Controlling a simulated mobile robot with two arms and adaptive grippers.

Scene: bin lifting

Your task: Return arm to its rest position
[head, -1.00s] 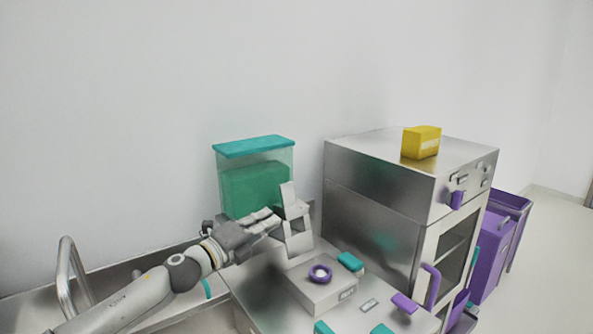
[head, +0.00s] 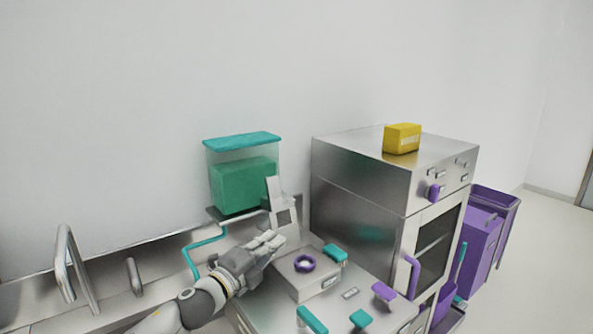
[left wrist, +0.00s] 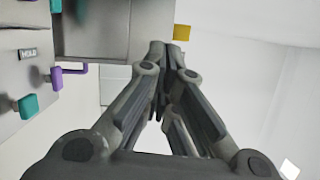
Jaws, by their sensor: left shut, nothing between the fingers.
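My left gripper (head: 277,242) reaches in from the lower left in the head view, in front of the grey upright bracket on the steel machine. It is shut and empty. In the left wrist view my left gripper (left wrist: 162,48) has its fingers together, pointing toward the steel cabinet and a small yellow patch. My right gripper is in neither view.
Behind are a green-filled container (head: 242,185) and a steel cabinet (head: 360,195) bearing a yellow box (head: 402,139). Purple bins (head: 483,240) stand right.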

